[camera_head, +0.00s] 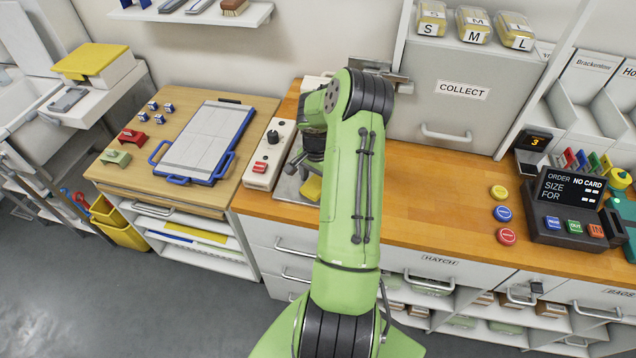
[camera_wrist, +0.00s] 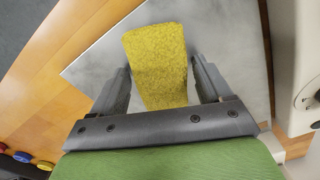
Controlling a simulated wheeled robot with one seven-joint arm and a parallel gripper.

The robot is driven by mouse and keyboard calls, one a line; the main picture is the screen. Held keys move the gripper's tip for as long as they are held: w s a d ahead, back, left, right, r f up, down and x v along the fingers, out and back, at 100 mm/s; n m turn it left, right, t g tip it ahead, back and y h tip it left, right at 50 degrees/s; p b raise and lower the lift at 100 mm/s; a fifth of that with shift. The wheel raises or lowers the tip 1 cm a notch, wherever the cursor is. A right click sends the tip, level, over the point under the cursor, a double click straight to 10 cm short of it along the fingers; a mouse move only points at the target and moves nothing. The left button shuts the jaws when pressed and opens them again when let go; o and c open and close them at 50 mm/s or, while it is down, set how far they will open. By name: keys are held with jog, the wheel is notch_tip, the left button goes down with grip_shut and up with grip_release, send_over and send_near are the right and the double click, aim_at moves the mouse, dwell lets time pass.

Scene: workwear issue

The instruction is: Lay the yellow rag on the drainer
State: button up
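A yellow, rough-textured block-like piece, which looks like the yellow rag (camera_wrist: 158,60), lies on a grey metal plate (camera_wrist: 225,35). My gripper (camera_wrist: 160,70) is open, with one finger on each side of the yellow piece and gaps visible. I cannot tell for sure whether this plate is the drainer.
A white control box (camera_head: 270,155) with a black knob and red switch stands left of the plate. A blue-handled board (camera_head: 205,140) lies further left. Coloured buttons (camera_head: 502,213) and an order terminal (camera_head: 570,205) are at the right. The wooden counter (camera_head: 430,200) between is clear.

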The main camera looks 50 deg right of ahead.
jog(key=c, duration=0.9)
